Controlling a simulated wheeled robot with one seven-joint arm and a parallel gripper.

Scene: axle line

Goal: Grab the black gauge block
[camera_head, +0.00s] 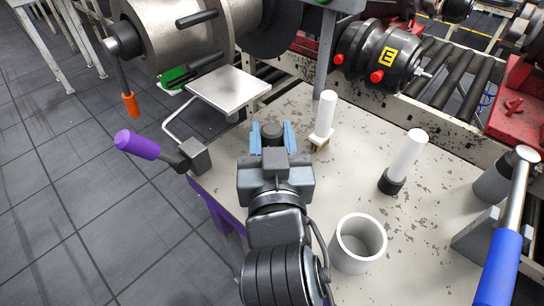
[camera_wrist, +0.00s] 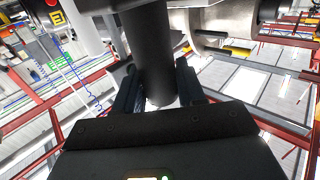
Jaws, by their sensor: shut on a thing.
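My gripper (camera_head: 271,138) is over the worn white bench top, its blue fingers on either side of a dark, round-topped piece. This piece, which I take for the black gauge block (camera_head: 271,131), is mostly hidden by my gripper in the head view. In the wrist view it is a black cylinder (camera_wrist: 150,45) standing out between the fingers (camera_wrist: 158,88), and they are shut on it. I cannot tell whether its lower end touches the bench.
A white post on a yellow-and-black base (camera_head: 321,135) stands just right of my gripper. Another white post with a black base (camera_head: 390,181) and a white open cup (camera_head: 359,243) stand farther right. A purple-handled lever (camera_head: 138,145) is at the left, a blue-handled one (camera_head: 499,268) at the right.

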